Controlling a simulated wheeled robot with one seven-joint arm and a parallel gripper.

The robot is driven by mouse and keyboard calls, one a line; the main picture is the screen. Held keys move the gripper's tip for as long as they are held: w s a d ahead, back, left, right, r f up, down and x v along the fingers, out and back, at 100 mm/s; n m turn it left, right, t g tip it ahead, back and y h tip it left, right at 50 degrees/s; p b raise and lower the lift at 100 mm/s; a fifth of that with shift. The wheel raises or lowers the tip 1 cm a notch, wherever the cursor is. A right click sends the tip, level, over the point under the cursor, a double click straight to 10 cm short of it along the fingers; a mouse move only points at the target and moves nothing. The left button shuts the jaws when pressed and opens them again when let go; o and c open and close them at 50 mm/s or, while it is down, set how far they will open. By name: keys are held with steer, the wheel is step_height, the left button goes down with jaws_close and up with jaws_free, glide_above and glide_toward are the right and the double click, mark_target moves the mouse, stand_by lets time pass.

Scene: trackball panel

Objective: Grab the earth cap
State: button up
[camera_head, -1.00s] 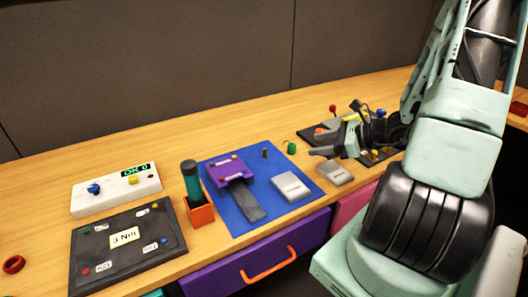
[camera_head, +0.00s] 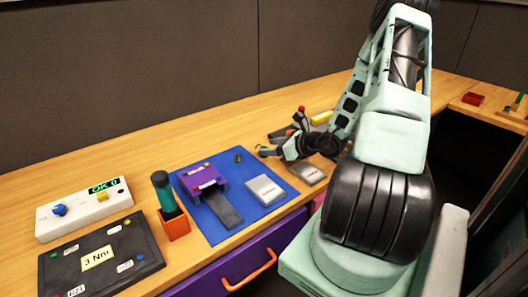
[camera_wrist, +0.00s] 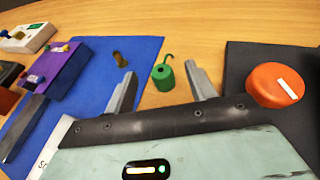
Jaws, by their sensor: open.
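The earth cap seems to be the small green cylinder with a thin hooked top (camera_wrist: 163,78) in the wrist view. It stands upright on the wood, just right of the blue mat (camera_wrist: 92,75). My gripper (camera_wrist: 160,69) is open, with one finger to each side of the cap in the picture. Neither finger visibly touches it, and how far the tips are above the wood is hard to tell. In the head view my gripper (camera_head: 268,152) hovers low over the table right of the mat and mostly hides the cap.
A dark panel with an orange-red knob (camera_wrist: 275,84) lies close on the right. The mat carries a purple device (camera_head: 203,179), a grey block (camera_head: 265,190) and a small dark peg (camera_head: 238,156). Another grey block (camera_head: 307,172) sits beside my gripper. An orange holder (camera_head: 174,224) stands farther left.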

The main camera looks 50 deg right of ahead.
mark_target(264, 147)
steer(key=shift+p+x, duration=0.35)
steer(key=shift+x, duration=2.45)
steer(key=c, duration=1)
